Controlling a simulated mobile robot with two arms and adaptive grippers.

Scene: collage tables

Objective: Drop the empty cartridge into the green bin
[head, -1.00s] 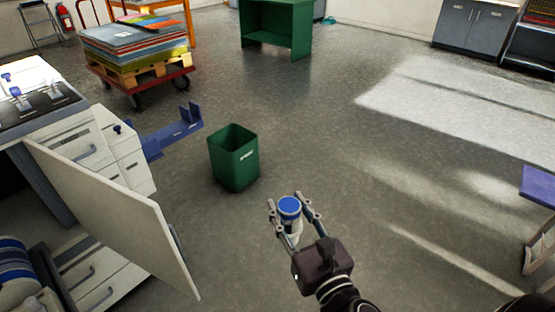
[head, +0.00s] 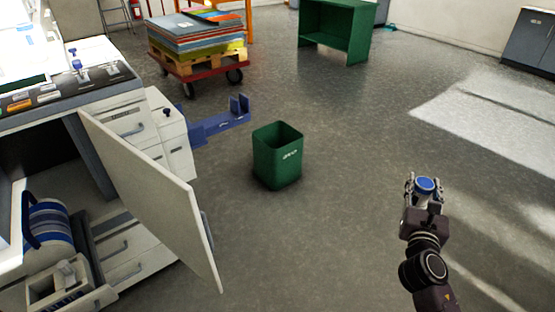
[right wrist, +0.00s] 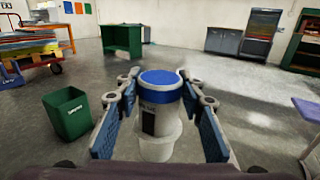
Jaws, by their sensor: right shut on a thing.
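The cartridge is a white cylinder with a blue top (head: 425,185). My right gripper (head: 424,186) is shut on it and holds it upright above the floor. In the right wrist view the cartridge (right wrist: 159,112) stands between the two blue-padded fingers. The green bin (head: 277,158) is an open-topped square bin on the floor, left of my right gripper in the head view. It also shows at the left in the right wrist view (right wrist: 70,115). The cartridge is apart from the bin. My left gripper is not in view.
A white machine with an open door (head: 150,195) stands at the left, with a blue bracket (head: 220,122) sticking out toward the bin. A cart of stacked sheets (head: 197,48) and a green shelf unit (head: 335,30) are farther back. The floor between gripper and bin is clear.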

